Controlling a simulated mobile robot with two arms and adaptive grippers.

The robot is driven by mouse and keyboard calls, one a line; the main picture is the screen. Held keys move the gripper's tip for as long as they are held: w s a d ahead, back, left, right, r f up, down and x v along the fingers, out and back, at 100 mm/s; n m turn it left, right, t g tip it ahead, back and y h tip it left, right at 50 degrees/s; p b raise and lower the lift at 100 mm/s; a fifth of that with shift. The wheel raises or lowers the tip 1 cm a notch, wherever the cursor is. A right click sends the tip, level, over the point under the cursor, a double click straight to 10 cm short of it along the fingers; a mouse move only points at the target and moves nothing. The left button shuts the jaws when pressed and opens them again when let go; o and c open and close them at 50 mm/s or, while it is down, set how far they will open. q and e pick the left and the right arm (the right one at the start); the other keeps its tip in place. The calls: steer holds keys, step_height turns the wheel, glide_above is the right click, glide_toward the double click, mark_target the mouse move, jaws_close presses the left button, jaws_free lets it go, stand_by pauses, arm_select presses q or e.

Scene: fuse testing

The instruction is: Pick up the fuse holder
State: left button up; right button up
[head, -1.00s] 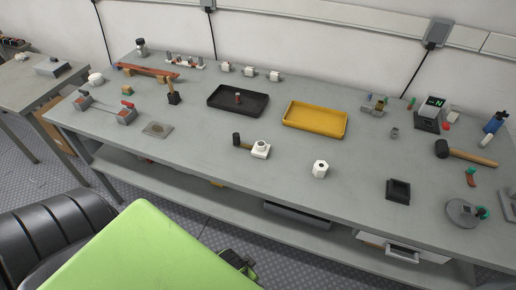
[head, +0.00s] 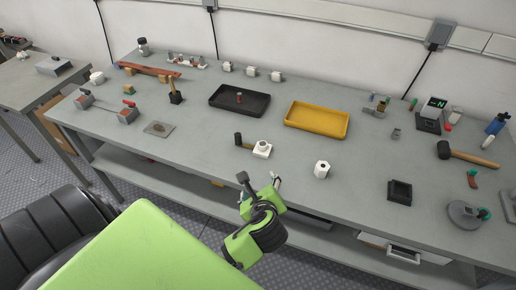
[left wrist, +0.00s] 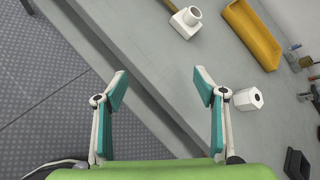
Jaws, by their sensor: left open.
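I cannot tell for sure which part is the fuse holder. One candidate is a white block with a round top (head: 262,149), with a dark cylinder (head: 240,138) beside it near the middle of the bench. A white hexagonal piece (head: 321,170) stands to its right. Both white parts also show in the left wrist view, the block (left wrist: 186,21) at the top and the hexagonal piece (left wrist: 248,99) right of the fingers. My left gripper (head: 259,181) is open and empty at the bench's front edge, short of both parts. My right gripper is not in view.
A black tray (head: 222,106) and a yellow tray (head: 310,129) lie farther back on the grey bench (head: 195,158). A small black square tray (head: 399,196) and a mallet (head: 470,156) are at the right.

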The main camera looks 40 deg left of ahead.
arm_select(q)
steer(key=w+r+m, duration=0.1)
steer(key=m, duration=0.1)
steer(key=w+r+m+t+y, duration=0.1)
steer(key=w+m, duration=0.1)
steer(key=w+r+m+t, duration=0.1)
steer(key=shift+w+a+r+m, duration=0.1)
steer(key=shift+w+r+m, duration=0.05)
steer(key=shift+w+m, duration=0.2)
steer(key=shift+w+a+r+m, duration=0.1)
steer(key=shift+w+r+m, duration=0.05)
steer(key=shift+w+m, duration=0.15)
glide_toward(263, 149)
steer(key=w, duration=0.1)
steer(key=w+a+f, duration=0.1)
steer(key=shift+w+a+f+y, duration=0.15)
steer(key=shift+w+a+y, duration=0.15)
steer(key=shift+w, duration=0.1)
steer(key=shift+p+x, duration=0.35)
steer(key=shift+x, duration=2.75)
steer(key=shift+s+f, duration=0.1)
steer(key=c, duration=1.4)
